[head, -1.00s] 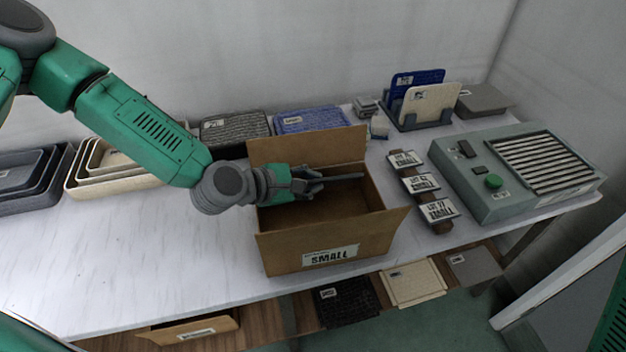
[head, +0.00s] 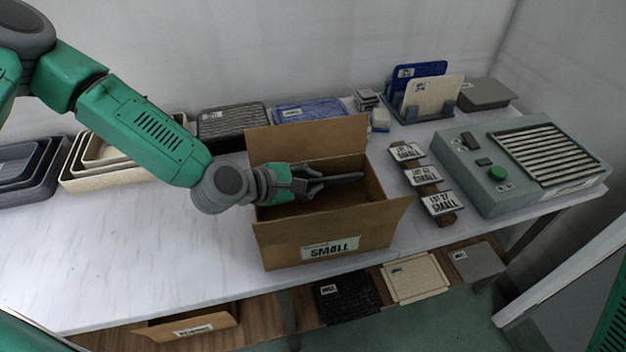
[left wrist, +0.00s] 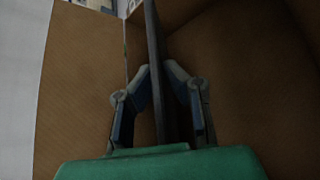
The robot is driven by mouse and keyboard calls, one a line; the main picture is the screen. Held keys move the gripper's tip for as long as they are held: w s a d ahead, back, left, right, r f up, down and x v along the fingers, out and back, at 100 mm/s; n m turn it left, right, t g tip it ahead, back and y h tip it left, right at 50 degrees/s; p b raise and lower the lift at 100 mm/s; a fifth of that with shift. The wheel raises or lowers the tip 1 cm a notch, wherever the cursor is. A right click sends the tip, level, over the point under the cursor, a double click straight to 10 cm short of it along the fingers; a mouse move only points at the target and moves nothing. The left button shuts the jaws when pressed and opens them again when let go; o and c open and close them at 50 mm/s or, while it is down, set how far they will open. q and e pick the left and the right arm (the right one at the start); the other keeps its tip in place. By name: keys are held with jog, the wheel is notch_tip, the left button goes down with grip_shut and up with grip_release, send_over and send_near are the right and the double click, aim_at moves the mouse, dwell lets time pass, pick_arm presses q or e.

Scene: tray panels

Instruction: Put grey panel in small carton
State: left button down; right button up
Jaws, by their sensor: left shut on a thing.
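The small carton (head: 280,247) stands open on the table, its front labelled SMALL. My left gripper (head: 312,184) reaches over its left side and is in the carton's opening. It is shut on the grey panel (head: 343,179), which shows as a thin dark edge pointing right. In the left wrist view the panel (left wrist: 156,60) stands on edge between the two fingers (left wrist: 160,95), with the carton's brown walls (left wrist: 80,90) on both sides. Whether the panel touches the carton floor cannot be told. My right gripper is not in view.
Nested trays (head: 75,180) stand at the left. A rack (head: 427,112) with blue and cream panels, label blocks (head: 423,175) and a grey machine (head: 500,190) are at right. More panels lie on a lower shelf.

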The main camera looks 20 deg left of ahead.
pick_arm(q)
jog(key=shift+f+b, duration=0.45)
jog(key=shift+f, duration=0.05)
dwell(0.6)
jog(key=c, duration=1.6)
grip_release()
jog(key=shift+s+a+r, duration=0.2)
jog(key=shift+a, duration=0.05)
jog(key=v, duration=1.1)
jog(key=shift+s+a, duration=0.1)
jog(key=shift+s, duration=0.1)
